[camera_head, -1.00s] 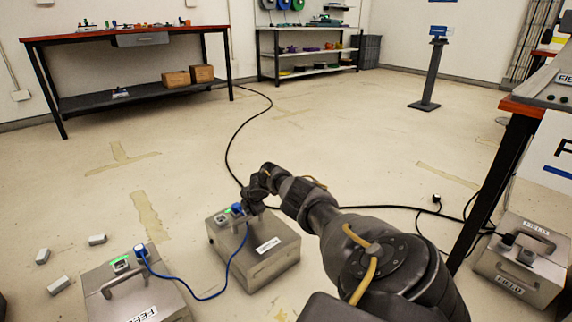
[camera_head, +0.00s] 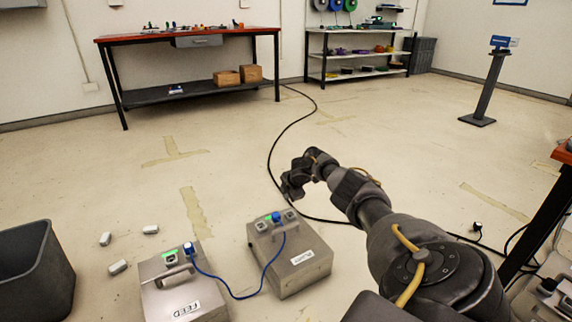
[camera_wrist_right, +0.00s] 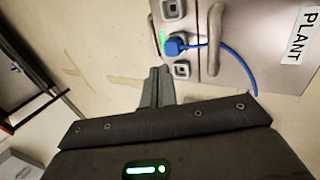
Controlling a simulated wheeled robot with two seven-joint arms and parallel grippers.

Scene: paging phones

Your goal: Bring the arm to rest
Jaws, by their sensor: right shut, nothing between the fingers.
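My right arm reaches in from the lower right in the head view. Its right gripper (camera_head: 290,188) is shut and empty, in the air just above and behind the metal box labelled PLANT (camera_head: 305,268). In the right wrist view the shut fingers (camera_wrist_right: 157,88) point toward that PLANT box (camera_wrist_right: 265,75) and hold nothing. A blue plug (camera_head: 277,217) sits in a socket on the PLANT box beside a green light; the plug also shows in the wrist view (camera_wrist_right: 175,46). A blue cable (camera_head: 240,297) runs to another blue plug (camera_head: 189,248) on the FEED box (camera_head: 165,295). My left gripper is out of view.
A dark bin (camera_head: 62,262) stands at the left, near several small grey blocks (camera_head: 118,267). A black cable (camera_head: 272,150) crosses the floor behind my gripper. A red-topped workbench (camera_head: 130,37), a shelf (camera_head: 350,53) and a post (camera_head: 482,95) stand farther back.

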